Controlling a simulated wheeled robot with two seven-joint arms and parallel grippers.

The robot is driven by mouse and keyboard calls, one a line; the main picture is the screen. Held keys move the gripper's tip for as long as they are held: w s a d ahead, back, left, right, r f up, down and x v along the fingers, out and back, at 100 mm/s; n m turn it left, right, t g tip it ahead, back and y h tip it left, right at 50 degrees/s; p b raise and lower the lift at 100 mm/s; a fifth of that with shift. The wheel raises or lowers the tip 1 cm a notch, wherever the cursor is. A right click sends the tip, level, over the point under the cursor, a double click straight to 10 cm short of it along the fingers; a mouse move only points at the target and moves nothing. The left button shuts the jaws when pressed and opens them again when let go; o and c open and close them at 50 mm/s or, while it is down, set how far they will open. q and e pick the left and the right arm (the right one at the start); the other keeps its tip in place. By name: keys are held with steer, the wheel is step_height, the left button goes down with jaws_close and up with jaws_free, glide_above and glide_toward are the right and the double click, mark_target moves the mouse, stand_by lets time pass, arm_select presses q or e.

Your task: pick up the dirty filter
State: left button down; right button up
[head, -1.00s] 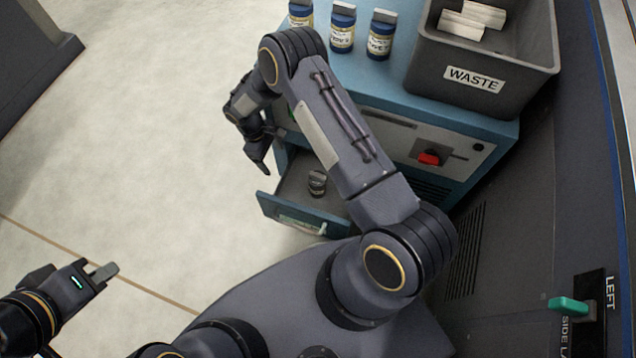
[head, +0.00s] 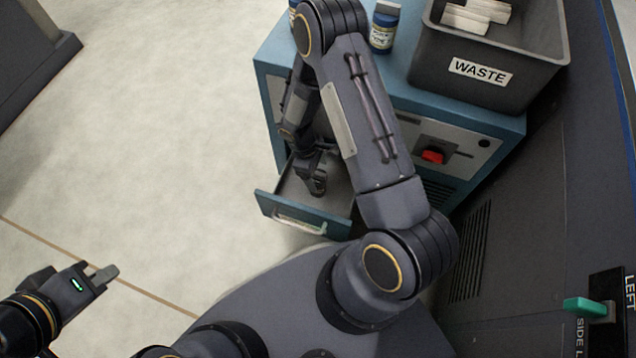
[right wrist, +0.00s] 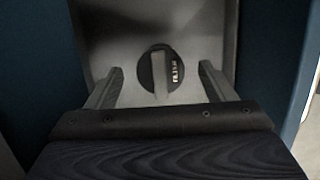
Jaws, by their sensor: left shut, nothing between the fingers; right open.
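A small dark round object with a grey raised grip and a pale label lies in the open drawer (head: 338,201); it may be the dirty filter (right wrist: 160,72), but I cannot read its label surely. It partly shows in the head view (head: 318,188) below my right gripper. My right gripper (right wrist: 160,84) is open, its two fingers on either side of the object in the right wrist view, with gaps on both sides. My left gripper (head: 106,274) is shut and empty over the floor at the lower left.
The drawer sits in a blue cabinet (head: 465,118) with a red knob (head: 433,156). On top stand blue labelled jars (head: 383,28) and a grey WASTE bin (head: 510,88) holding white blocks (head: 465,18). A green lever (head: 585,307) is at lower right.

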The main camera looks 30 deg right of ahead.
steer(key=b+x, duration=0.1)
steer(key=x, duration=0.2)
steer(key=shift+f, duration=0.15)
steer(key=c, duration=1.1)
